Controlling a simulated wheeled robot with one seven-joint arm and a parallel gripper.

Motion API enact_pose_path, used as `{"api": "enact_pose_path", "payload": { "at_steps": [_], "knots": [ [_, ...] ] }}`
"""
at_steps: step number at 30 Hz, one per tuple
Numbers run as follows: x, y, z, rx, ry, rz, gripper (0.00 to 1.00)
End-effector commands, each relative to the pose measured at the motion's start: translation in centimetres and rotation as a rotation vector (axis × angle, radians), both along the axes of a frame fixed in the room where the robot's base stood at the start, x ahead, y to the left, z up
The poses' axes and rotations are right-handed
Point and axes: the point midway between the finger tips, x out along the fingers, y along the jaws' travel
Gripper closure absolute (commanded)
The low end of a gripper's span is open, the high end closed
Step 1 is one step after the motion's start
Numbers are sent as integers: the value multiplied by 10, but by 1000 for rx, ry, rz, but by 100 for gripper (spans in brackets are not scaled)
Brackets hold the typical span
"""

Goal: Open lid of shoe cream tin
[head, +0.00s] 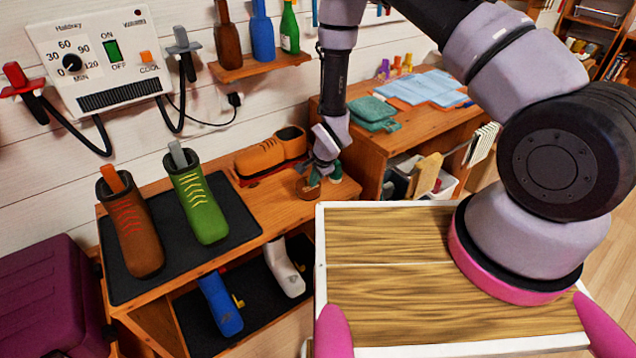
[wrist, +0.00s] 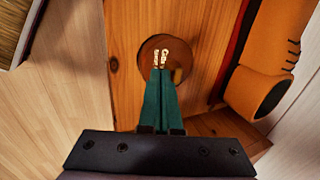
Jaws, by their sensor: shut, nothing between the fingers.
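The shoe cream tin, a round brown disc, lies on the wooden bench top. It shows in the wrist view (wrist: 147,50) under my fingertips, and in the head view (head: 304,190) it is small and partly covered by my gripper. A small tan spot shows on its right side in the wrist view. My gripper (wrist: 160,58) has teal fingers with pale tips, shut together and empty, over the middle of the tin. In the head view my gripper (head: 325,180) points down at the bench. I cannot tell whether the fingertips touch the tin or how its lid sits.
An orange shoe (head: 262,157) on a red mat stands close to the left of the tin. Brown (head: 135,235) and green (head: 203,205) boots stand on a black mat further left. A desk (head: 425,125) with papers and teal cloth is at the right behind my gripper.

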Motion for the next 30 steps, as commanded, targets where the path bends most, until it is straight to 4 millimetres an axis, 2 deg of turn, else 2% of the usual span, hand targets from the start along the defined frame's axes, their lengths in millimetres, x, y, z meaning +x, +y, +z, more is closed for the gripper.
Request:
{"api": "enact_pose_path", "payload": {
  "at_steps": [30],
  "knots": [
    [2,2,9,-62,91,0,100]
  ]
}}
